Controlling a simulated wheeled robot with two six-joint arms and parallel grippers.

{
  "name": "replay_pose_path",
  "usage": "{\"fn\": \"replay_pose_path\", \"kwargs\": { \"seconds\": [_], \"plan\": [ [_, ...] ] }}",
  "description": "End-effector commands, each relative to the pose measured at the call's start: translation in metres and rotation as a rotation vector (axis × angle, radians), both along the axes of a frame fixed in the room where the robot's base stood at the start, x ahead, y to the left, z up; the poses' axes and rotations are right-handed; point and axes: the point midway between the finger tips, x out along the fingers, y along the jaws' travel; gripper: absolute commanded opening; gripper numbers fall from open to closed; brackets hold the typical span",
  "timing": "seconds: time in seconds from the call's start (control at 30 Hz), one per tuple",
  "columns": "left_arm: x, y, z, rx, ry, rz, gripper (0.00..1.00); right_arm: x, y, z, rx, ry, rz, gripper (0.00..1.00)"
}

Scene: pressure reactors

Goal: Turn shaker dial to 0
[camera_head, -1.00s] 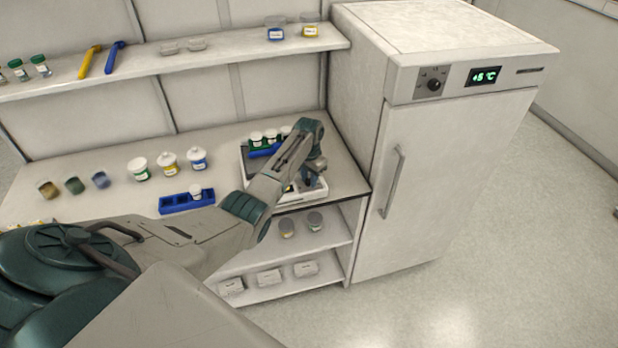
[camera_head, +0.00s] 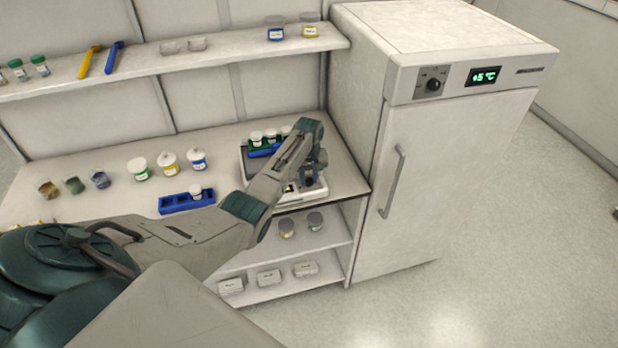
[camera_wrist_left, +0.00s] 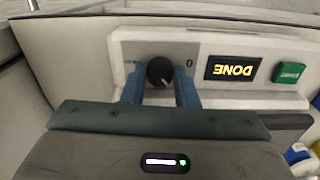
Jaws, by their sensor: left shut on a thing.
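The shaker (camera_head: 318,192) is a white device with a dark top near the right end of the bench. In the left wrist view its front panel shows upside down, with a black round dial (camera_wrist_left: 160,71) and a "0" mark beside it on the right. A light pointer mark on the dial seems to point down and right in that view. My left gripper (camera_wrist_left: 160,84) has its blue fingers on either side of the dial and is shut on it. In the head view my left gripper (camera_head: 308,178) is at the shaker's front, and my arm hides part of the shaker.
A lit display (camera_wrist_left: 233,69) reads "DONE" beside a green button (camera_wrist_left: 288,73). A rack of capped vials (camera_head: 265,148) is on the shaker. A blue rack (camera_head: 186,203) and several jars stand left on the bench. A white fridge (camera_head: 450,180) stands close on the right.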

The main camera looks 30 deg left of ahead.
Motion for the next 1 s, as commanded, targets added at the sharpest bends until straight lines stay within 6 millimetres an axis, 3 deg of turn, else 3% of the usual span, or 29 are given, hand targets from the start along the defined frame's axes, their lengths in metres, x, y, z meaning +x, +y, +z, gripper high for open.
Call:
{"fn": "replay_pose_path", "kwargs": {
  "seconds": [1.0],
  "plan": [
    [0.0015, 0.0011, 0.0023, 0.001, -0.005, 0.903, 0.04, 0.0000, 0.0022, 0.0000, 0.002, 0.000, -0.001, 0.00]
  ]
}}
